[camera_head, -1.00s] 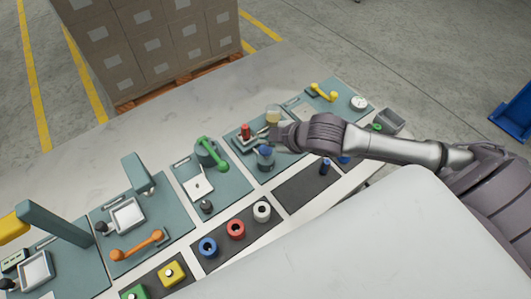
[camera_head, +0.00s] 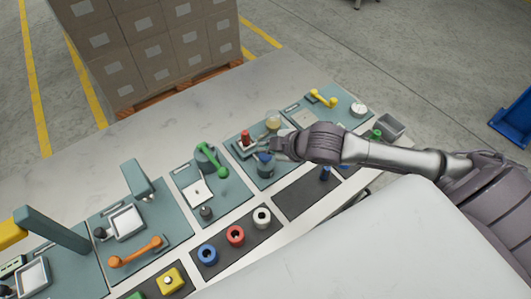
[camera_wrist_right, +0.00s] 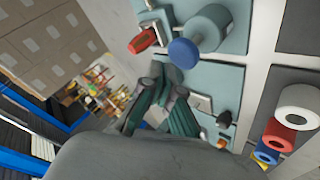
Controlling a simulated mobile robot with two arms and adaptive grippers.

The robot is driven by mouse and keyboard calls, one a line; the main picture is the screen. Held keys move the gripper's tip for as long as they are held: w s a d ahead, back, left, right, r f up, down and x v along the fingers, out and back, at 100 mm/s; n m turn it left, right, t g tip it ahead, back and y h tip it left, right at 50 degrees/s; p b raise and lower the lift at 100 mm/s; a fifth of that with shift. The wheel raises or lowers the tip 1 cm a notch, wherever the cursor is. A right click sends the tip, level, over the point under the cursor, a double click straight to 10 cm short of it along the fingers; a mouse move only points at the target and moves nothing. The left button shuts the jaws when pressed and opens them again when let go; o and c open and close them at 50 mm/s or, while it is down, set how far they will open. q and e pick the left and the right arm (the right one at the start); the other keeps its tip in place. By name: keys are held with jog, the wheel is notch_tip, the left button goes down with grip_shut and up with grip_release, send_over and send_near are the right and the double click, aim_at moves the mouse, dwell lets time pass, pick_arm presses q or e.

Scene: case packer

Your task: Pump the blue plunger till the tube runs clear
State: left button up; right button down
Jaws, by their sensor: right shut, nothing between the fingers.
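The blue plunger (camera_head: 265,157) tops a short grey-blue cylinder (camera_head: 265,170) on a teal panel in the middle of the bench. In the right wrist view the blue plunger head (camera_wrist_right: 185,52) shows as a round disc. My right gripper (camera_head: 277,148) is shut and empty, just right of the plunger in the head view. In the wrist view its fingertips (camera_wrist_right: 168,90) appear apart from the disc. A clear vessel with pale yellowish content (camera_head: 273,120) stands behind, possibly the tube; its clarity is hard to judge. My left gripper is not in view.
A red knob (camera_head: 246,136) stands left of the plunger, and a green lever (camera_head: 213,160) lies farther left. A yellow handle (camera_head: 323,98) is on the panel behind right. Coloured rings, including a white one (camera_head: 262,217), sit on a dark mat in front.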

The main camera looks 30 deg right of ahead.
aim_at(266, 155)
jog(key=shift+f, duration=0.1)
dwell(0.5)
jog(key=shift+f, duration=0.3)
jog(key=shift+s+f+b, duration=0.1)
jog(key=shift+f+b, duration=0.25)
jog(key=shift+f, duration=1)
dwell(1.2)
jog(key=shift+r, duration=0.1)
jog(key=shift+r+p, duration=1.65)
jog(key=shift+p, duration=0.55)
